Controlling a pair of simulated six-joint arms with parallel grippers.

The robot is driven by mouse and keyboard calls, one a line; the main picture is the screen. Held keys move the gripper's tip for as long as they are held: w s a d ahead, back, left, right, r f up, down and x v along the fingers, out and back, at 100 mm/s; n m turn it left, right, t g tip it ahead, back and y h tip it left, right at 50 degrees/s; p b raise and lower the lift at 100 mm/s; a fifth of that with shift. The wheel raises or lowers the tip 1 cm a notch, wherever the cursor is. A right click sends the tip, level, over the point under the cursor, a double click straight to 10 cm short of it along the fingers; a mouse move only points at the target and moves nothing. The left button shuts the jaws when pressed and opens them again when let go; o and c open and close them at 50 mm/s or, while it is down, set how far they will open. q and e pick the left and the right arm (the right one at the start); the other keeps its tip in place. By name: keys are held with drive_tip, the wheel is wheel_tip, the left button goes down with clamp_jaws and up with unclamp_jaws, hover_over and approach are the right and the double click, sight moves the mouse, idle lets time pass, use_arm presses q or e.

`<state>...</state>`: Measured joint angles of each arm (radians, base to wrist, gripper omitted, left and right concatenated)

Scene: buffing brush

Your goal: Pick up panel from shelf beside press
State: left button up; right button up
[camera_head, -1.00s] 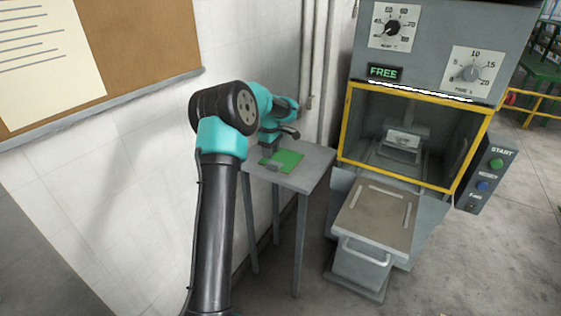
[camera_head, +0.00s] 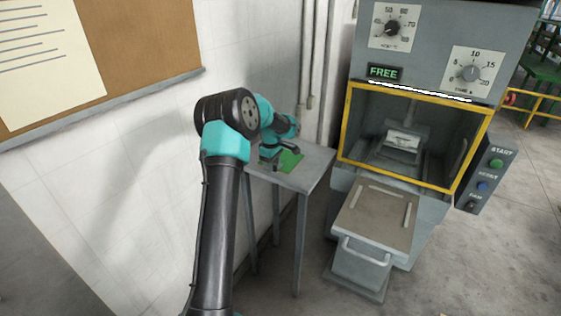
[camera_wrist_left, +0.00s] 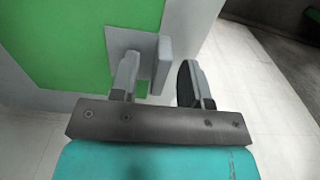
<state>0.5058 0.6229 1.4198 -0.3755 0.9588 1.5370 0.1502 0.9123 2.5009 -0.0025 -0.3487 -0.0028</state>
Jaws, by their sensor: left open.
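The green panel (camera_head: 291,161) lies flat on a small grey shelf table (camera_head: 308,178) to the left of the press (camera_head: 375,150). In the left wrist view the panel (camera_wrist_left: 60,40) fills the upper left, with a grey plate and raised grey tab (camera_wrist_left: 164,63) at its edge. My left gripper (camera_head: 270,168) is low over the panel and hides part of it. In the wrist view the left gripper (camera_wrist_left: 157,82) is open, with the tab showing between its fingers; I cannot tell whether they touch it. My right gripper is not in view.
The press has a yellow-framed opening and a lit FREE sign (camera_head: 384,71). A tray with a handle (camera_head: 368,250) sticks out at its front, right of the shelf. A white wall with pipes (camera_head: 311,55) stands close behind the shelf.

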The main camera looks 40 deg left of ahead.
use_arm(q)
drive_tip(key=shift+c, duration=0.4)
clamp_jaws()
